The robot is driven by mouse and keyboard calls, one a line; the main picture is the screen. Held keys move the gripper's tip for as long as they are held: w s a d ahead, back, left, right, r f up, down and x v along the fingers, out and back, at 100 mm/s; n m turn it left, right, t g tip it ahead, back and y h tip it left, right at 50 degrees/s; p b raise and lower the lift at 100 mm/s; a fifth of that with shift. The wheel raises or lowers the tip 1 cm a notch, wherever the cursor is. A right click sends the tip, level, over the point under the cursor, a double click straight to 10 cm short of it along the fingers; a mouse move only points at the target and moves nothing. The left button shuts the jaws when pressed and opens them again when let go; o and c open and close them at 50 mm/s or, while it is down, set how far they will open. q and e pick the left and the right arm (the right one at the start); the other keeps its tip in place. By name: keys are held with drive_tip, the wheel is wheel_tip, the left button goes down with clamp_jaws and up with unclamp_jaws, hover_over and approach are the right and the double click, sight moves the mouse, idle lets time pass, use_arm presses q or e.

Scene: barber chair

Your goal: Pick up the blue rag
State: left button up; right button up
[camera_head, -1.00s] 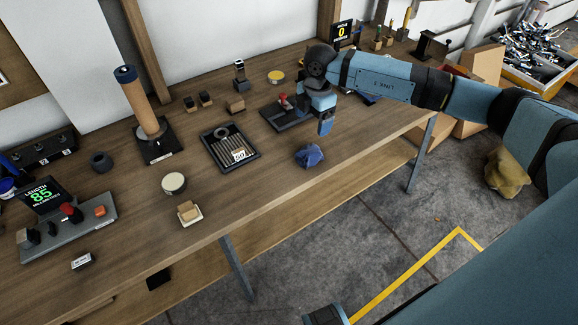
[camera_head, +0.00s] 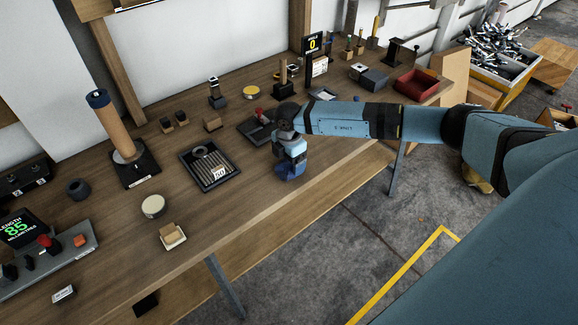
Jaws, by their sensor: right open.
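The blue rag (camera_head: 284,174) lies crumpled near the front edge of the wooden workbench. It is partly hidden under my right gripper (camera_head: 290,166). My right arm reaches in from the right, and its gripper points down over the rag. The jaws are open, with the fingers right at the rag; I cannot tell whether they touch it. My left gripper is out of view.
A black tray of rods (camera_head: 209,166) lies left of the rag, and a dark plate with a red knob (camera_head: 258,125) sits behind it. A red bin (camera_head: 416,84) stands at the bench's right end. Bare wood lies in front of the tray.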

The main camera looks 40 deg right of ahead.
sight(289, 163)
wheel_tip(289, 163, down, 2)
drive_tip(key=c, duration=1)
drive_tip(key=shift+r, duration=0.15)
wheel_tip(289, 163, up, 20)
drive_tip(key=shift+f+b, duration=0.1)
drive_tip(key=shift+b, duration=0.2)
drive_tip(key=shift+o, duration=1.2)
drive_tip(key=shift+c, duration=0.8)
